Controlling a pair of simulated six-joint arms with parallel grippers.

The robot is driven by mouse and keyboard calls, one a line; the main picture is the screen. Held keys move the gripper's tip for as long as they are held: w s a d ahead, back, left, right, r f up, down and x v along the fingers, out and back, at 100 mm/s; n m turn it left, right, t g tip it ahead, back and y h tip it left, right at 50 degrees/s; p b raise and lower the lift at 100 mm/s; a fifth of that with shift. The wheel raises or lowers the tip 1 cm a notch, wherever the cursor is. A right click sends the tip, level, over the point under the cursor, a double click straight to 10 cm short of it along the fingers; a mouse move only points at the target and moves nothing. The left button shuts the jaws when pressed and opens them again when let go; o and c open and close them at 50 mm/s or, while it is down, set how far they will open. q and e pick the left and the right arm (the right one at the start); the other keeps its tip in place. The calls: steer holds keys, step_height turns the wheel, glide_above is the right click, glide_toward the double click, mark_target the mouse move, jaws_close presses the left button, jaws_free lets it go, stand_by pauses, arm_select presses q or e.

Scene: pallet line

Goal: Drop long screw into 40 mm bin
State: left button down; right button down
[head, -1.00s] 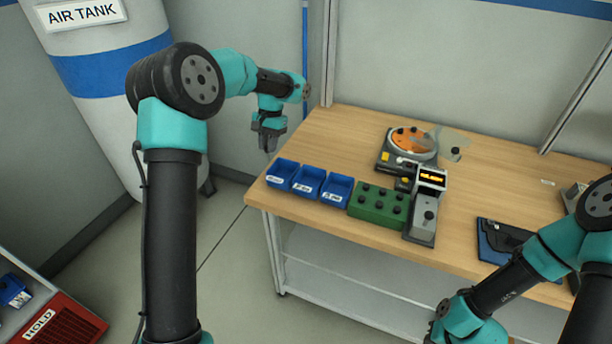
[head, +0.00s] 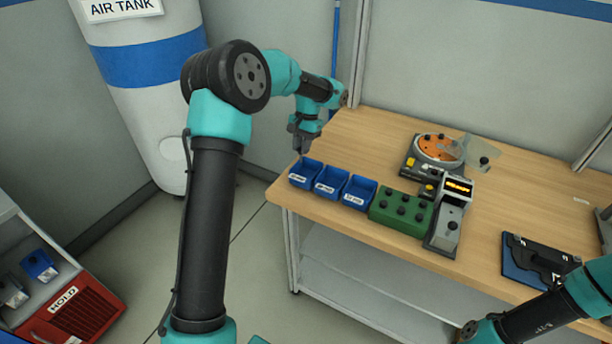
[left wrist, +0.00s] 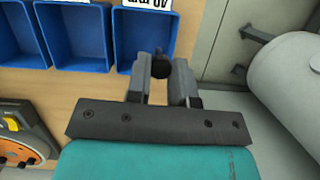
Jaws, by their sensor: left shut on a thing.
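Three blue bins stand in a row on the bench's left front corner. The leftmost bin (head: 304,178) has a label that appears upside down as 40 mm in the left wrist view (left wrist: 131,47). My left gripper (head: 301,149) points down just above this bin's back edge. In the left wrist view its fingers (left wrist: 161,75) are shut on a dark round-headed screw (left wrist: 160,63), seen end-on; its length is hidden.
The middle bin (head: 331,184) and right bin (head: 359,193) stand beside it. A green block with black knobs (head: 401,213) and a device with a lit display (head: 457,186) are to the right. An orange turntable (head: 437,147) stands behind.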

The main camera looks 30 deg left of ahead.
arm_select(q)
steer(key=shift+f, duration=1.7)
steer(key=c, duration=0.9)
jaws_free()
steer(key=shift+r, duration=0.15)
steer(key=v, duration=1.7)
steer(key=shift+w, duration=0.1)
